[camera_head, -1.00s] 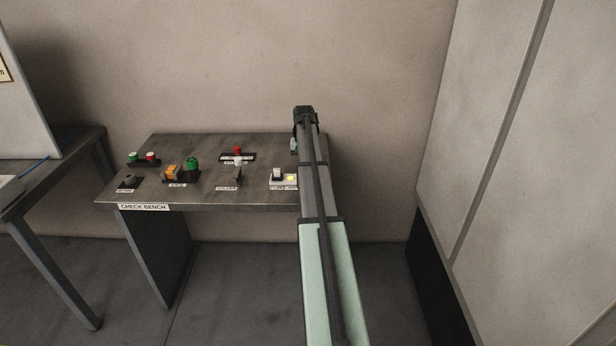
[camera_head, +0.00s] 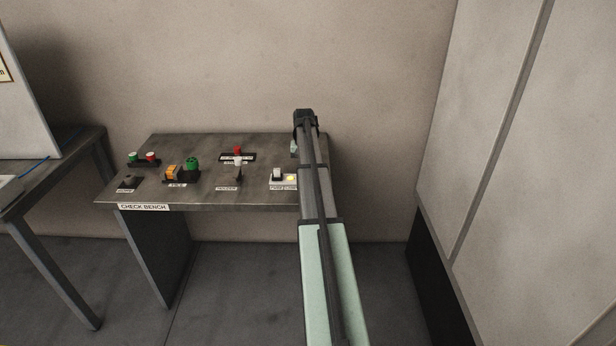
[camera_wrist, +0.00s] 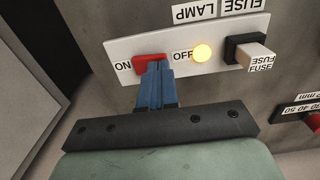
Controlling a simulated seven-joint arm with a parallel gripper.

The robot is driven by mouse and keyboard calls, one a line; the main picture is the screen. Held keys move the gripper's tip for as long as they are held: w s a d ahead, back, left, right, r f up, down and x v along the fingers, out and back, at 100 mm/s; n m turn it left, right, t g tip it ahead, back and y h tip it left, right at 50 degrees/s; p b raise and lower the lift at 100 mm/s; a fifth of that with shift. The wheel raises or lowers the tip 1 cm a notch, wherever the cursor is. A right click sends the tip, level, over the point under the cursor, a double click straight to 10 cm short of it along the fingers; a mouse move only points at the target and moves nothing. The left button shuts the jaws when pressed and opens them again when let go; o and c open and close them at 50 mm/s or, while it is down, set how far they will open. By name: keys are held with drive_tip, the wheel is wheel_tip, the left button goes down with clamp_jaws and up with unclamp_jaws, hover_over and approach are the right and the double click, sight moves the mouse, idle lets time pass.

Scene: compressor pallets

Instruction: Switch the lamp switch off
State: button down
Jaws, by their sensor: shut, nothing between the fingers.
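The lamp switch (camera_wrist: 149,62) is a red rocker on a white plate (camera_wrist: 118,51), between the words ON and OFF, in the wrist view. The round lamp (camera_wrist: 202,53) beside OFF glows yellow; it also shows lit in the head view (camera_head: 290,178). My gripper (camera_wrist: 155,70) has its blue fingers shut and empty. Their tips are right at the rocker's lower edge and hide part of it; I cannot tell whether they touch. In the head view my arm hides the switch and the fingers.
A fuse (camera_wrist: 255,55) in a black holder is right of the lamp. The check bench (camera_head: 145,198) also carries red and green buttons, an orange switch (camera_head: 172,173) and a small dark lever (camera_head: 238,175). A wall stands behind, with a tall pale cabinet (camera_head: 490,120) at right.

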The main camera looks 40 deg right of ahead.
drive_tip(key=shift+f, duration=0.4)
idle(0.4)
drive_tip(key=shift+r, duration=3.5)
